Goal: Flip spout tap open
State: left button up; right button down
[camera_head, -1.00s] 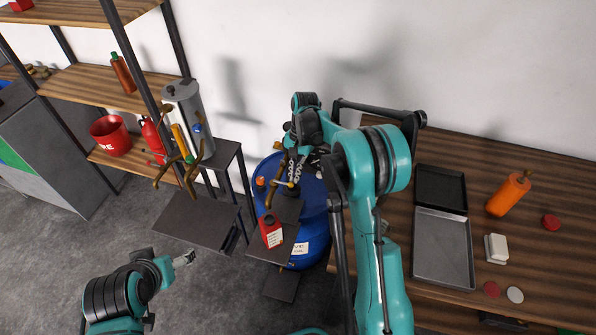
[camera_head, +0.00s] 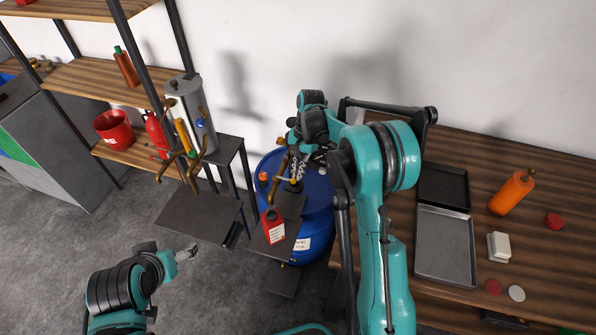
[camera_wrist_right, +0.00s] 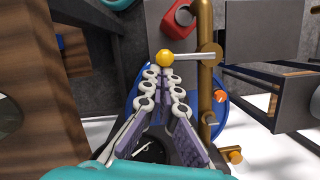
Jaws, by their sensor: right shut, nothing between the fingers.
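A brass spout tap (camera_head: 280,170) stands at the blue drum (camera_head: 313,192). In the right wrist view its brass pipe (camera_wrist_right: 206,95) runs up the picture, and a pale lever (camera_wrist_right: 192,57) with a yellow ball knob (camera_wrist_right: 165,58) sticks out to the left. My right gripper (camera_wrist_right: 164,76) is shut and empty, its fingertips close to the knob; I cannot tell whether they touch. It also shows by the tap in the head view (camera_head: 300,168), partly hidden by my arm. My left gripper (camera_head: 187,254) is low at the left, away from the tap; its fingers are too small to read.
A red canister (camera_head: 272,226) stands on a dark stand before the drum. A silver dispenser (camera_head: 190,115) with brass spouts is at the left, by the shelves (camera_head: 85,80). A wooden bench (camera_head: 555,270) with trays and an orange bottle (camera_head: 511,192) lies right.

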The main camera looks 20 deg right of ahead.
jog(key=shift+s, duration=0.15)
jog(key=s+a+m+t, duration=0.3)
jog(key=s+a+m, duration=0.2)
jog(key=m, duration=0.9)
jog(key=shift+a+b, duration=0.35)
jog(key=shift+a, duration=0.35)
jog(key=shift+w, duration=0.2)
jog(key=shift+w+d, duration=0.15)
jog(key=shift+w, duration=0.5)
